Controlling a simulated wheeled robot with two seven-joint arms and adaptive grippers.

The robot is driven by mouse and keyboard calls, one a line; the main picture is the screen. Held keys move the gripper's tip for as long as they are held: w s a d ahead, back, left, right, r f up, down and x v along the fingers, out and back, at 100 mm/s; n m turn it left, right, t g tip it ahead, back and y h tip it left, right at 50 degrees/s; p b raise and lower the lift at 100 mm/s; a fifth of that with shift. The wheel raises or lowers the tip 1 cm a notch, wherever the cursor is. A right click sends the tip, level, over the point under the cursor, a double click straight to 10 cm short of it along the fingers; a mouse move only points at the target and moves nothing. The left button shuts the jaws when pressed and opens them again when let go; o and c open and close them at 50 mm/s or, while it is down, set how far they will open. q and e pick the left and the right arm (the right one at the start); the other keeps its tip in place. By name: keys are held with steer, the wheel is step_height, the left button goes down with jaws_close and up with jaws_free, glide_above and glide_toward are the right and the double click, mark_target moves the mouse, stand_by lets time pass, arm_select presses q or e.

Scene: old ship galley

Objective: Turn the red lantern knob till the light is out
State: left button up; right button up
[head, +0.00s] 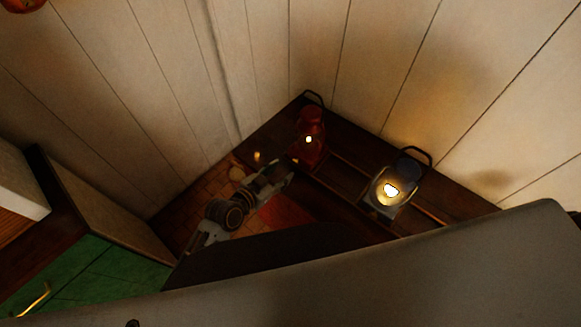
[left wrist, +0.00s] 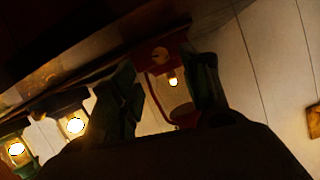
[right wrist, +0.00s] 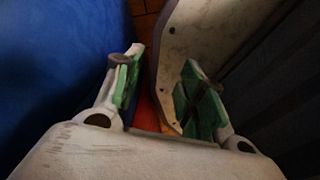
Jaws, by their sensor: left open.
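The red lantern (head: 310,150) stands on the dark corner bench against the plank wall, with a small light glowing in it. In the left wrist view the red lantern (left wrist: 183,112) appears between and beyond my fingers, its flame lit. A round orange-brown disc, perhaps the knob (left wrist: 160,54), shows on its red base. My left gripper (head: 290,172) is open, just short of the lantern on its near left side. I cannot tell whether a finger touches it. My right gripper (right wrist: 164,60) is open and empty, away from the lantern.
A grey lantern (head: 390,190) with a bright light stands to the right on the same bench (head: 345,178). Two lit lamps show at lower left in the left wrist view. A green-topped surface (head: 95,275) is at left. Plank walls close the corner behind the bench.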

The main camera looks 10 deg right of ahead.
mark_target(294, 163)
arm_select(q)
steer(key=shift+b+x, duration=0.9)
steer(key=shift+x, duration=0.9)
steer(key=shift+w+d+f+b, duration=0.3)
steer(key=shift+w+d+b, duration=0.05)
steer(key=shift+d, duration=0.05)
steer(key=shift+b+x, duration=0.45)
steer(key=shift+x, duration=0.3)
steer(key=shift+w+d, duration=0.15)
steer(key=shift+d, duration=0.1)
arm_select(e)
steer(key=d+f, duration=0.1)
steer(key=f, duration=0.1)
steer(key=w+d+f, duration=0.1)
steer(key=f, duration=0.1)
steer(key=shift+w+d, duration=0.15)
steer(key=shift+d, duration=0.2)
steer(key=shift+w+a, duration=0.1)
